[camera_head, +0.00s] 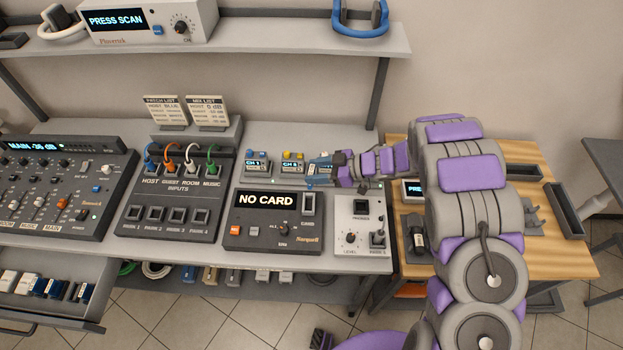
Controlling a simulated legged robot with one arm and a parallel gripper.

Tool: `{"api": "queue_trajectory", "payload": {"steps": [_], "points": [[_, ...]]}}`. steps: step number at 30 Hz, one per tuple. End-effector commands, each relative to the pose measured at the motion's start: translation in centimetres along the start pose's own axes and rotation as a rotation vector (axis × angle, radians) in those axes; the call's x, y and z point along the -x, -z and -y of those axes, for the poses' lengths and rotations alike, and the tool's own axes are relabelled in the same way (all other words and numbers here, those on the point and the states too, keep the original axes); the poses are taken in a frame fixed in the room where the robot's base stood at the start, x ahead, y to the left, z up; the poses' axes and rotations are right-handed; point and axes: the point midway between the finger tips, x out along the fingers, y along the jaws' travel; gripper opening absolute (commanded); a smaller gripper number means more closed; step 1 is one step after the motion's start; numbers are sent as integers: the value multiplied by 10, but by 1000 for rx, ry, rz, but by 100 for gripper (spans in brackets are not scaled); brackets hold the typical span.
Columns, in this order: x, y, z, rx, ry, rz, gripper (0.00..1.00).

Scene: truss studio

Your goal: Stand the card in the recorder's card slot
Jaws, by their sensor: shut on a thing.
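The recorder (270,230) is a dark unit on the bench with a lit display reading NO CARD. My gripper (331,168) is behind and to the upper right of the recorder, reaching in from the right. It is shut on a small blue piece (319,172) that looks like the card, apart from the slot. The fingers hide part of the piece, and its exact tilt is too small to tell.
Small channel boxes (257,165) stand behind the recorder, close to my gripper. A light level unit (360,226) is right of the recorder; a patch unit (168,205) with colored cables is left. A shelf (250,38) overhangs the back. An open drawer (55,312) juts out at lower left.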

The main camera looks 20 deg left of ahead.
Motion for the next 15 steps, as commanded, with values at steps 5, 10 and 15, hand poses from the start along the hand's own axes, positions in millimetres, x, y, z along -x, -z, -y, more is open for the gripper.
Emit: {"api": "queue_trajectory", "payload": {"steps": [5,10,15], "points": [[-14,-12,23,47,109,7,23],[-24,-17,26,54,125,15,23],[-26,-28,26,53,123,12,23]]}}
